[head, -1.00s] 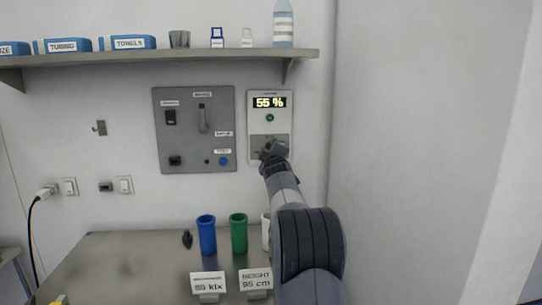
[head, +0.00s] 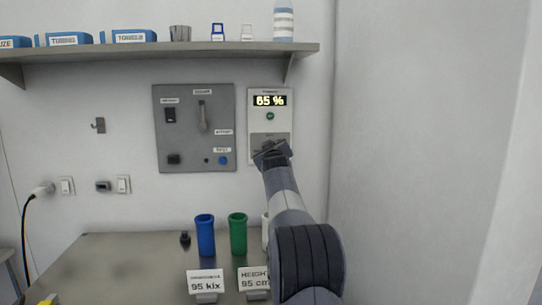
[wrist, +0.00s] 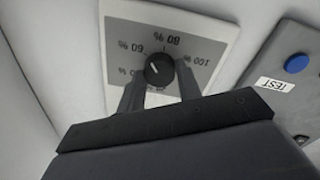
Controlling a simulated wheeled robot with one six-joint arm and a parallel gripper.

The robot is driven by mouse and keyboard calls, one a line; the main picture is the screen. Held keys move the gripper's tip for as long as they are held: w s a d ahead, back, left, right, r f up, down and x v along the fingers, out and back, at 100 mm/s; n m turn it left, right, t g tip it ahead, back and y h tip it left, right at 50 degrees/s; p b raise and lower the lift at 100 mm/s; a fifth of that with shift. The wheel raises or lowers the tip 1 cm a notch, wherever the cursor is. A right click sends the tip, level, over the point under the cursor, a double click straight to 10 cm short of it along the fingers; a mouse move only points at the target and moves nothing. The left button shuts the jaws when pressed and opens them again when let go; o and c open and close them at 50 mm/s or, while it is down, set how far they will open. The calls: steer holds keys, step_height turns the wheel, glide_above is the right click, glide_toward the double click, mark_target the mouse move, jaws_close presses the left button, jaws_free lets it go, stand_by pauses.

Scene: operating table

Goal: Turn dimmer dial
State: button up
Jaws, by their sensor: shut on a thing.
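The dimmer dial (wrist: 158,69) is a small black round knob with a pale pointer line. In the wrist view it sits on a grey scale marked in percent, with the pointer toward the 60 % mark. My gripper (wrist: 159,76) is shut on the dial, one finger on each side. In the head view my gripper (head: 271,153) covers the lower part of the dimmer panel (head: 284,123) and hides the dial. The panel's display (head: 270,101) appears to read 65 %, with a green round spot below it.
A grey switch panel (head: 219,150) with a lever and blue TEST button (wrist: 296,64) is close on the left. A shelf (head: 150,58) runs above. Blue (head: 205,235) and green (head: 238,233) cups stand on the bench below. A bare wall is on the right.

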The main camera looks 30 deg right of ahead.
steer(key=shift+m+g+y+p, duration=0.25)
steer(key=shift+m+p, duration=0.3)
steer(key=shift+m, duration=4.35)
steer(key=shift+m+g+y+p, duration=0.2)
steer(key=shift+m+p, duration=0.35)
steer(key=shift+m, duration=4.35)
steer(key=o, duration=1)
steer(key=shift+r, duration=0.1)
steer(key=b+v, duration=0.1)
steer(key=v, duration=0.9)
steer(key=shift+s+a+b, duration=0.1)
steer(key=shift+s+b, duration=0.3)
steer(key=shift+w, duration=0.1)
steer(key=shift+p+x, duration=0.95)
steer(key=shift+x, duration=4.4)
